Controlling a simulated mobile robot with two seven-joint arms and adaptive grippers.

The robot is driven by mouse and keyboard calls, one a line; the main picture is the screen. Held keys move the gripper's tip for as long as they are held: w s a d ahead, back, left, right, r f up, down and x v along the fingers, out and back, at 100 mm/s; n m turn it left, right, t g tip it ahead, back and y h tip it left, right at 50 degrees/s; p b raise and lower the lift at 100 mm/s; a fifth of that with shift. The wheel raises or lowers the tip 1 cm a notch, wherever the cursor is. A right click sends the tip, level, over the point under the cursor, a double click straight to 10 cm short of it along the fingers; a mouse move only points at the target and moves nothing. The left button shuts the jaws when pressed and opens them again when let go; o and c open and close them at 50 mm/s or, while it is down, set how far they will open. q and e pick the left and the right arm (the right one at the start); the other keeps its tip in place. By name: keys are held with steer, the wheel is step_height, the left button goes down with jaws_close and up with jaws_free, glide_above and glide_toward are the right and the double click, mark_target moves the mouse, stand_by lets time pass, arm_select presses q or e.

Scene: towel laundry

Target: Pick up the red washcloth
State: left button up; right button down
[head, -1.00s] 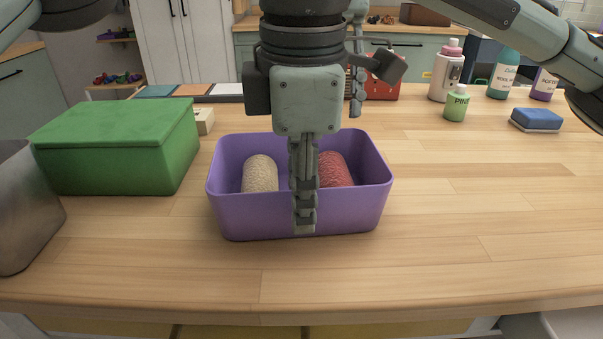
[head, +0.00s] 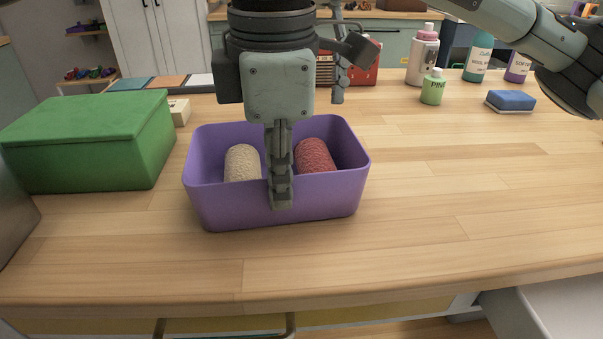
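The red washcloth (head: 315,157) is rolled up and lies in the right half of a purple bin (head: 330,196) on the wooden counter. A cream rolled cloth (head: 242,162) lies in the left half. My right gripper (head: 308,152) points down over the bin, open and empty. Its near finger hangs in front of the gap between the rolls and crosses the bin's front wall in the picture. Its other finger is farther back and to the right. I cannot tell how high the fingers are. My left gripper is not in view.
A green lidded box (head: 90,140) stands left of the bin. At the back right are a green bottle (head: 433,90), a pink-capped bottle (head: 423,55), a teal bottle (head: 478,58) and a blue sponge (head: 511,100). The counter right of the bin is clear.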

arm_select(q)
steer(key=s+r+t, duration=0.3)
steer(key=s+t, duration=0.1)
glide_above(314, 159)
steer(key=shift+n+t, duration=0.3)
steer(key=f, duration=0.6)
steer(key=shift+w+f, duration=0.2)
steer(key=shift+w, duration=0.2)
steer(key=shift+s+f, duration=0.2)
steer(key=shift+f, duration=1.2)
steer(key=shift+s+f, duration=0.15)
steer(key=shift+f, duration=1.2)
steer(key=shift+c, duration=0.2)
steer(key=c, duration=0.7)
